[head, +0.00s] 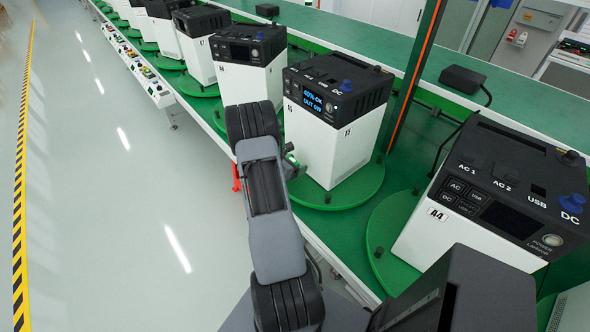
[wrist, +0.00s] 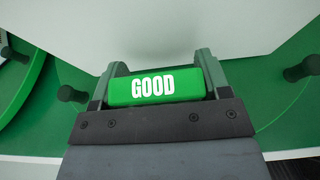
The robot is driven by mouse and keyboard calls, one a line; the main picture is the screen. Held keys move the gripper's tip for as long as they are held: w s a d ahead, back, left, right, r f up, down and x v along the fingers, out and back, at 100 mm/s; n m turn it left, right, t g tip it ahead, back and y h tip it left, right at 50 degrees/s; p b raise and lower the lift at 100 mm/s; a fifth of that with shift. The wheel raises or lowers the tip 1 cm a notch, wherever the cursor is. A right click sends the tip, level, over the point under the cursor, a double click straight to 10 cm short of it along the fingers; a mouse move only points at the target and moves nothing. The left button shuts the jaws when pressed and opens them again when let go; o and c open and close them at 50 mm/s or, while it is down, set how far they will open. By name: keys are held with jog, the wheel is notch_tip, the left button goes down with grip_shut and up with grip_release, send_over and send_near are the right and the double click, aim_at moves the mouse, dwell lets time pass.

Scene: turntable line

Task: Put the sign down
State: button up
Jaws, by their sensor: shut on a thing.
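The green sign (wrist: 155,90), lettered GOOD in white, lies between the fingers of my gripper (wrist: 160,66) in the wrist view. My gripper is shut on it. In the head view my gripper (head: 294,165) is beside the lower left side of a white power unit with a black top (head: 335,125), whose small screen is lit blue. That unit stands on a round green turntable (head: 345,193). The wrist view shows the unit's white face (wrist: 160,28) just beyond the sign. I cannot tell whether the sign touches the unit or the turntable.
A tilted-looking unit marked A4 (head: 490,205) stands on the turntable at right. Another unit (head: 245,65) is just behind on the left, with several more along the line. Dark pegs (wrist: 302,68) stick up from the turntable. The floor (head: 120,200) at left is clear.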

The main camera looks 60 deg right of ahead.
jog(key=shift+w+d+f, duration=0.15)
jog(key=shift+w+f, duration=0.05)
jog(key=shift+f, duration=0.15)
notch_tip(320, 180, down, 3)
jog(key=shift+r+p, duration=0.2)
jog(key=shift+p, duration=0.35)
jog(key=shift+f, duration=0.15)
jog(key=shift+f+b, duration=0.25)
jog(key=shift+b, duration=0.05)
jog(key=o, duration=1)
jog(key=shift+r, duration=0.1)
jog(key=shift+c, duration=0.2)
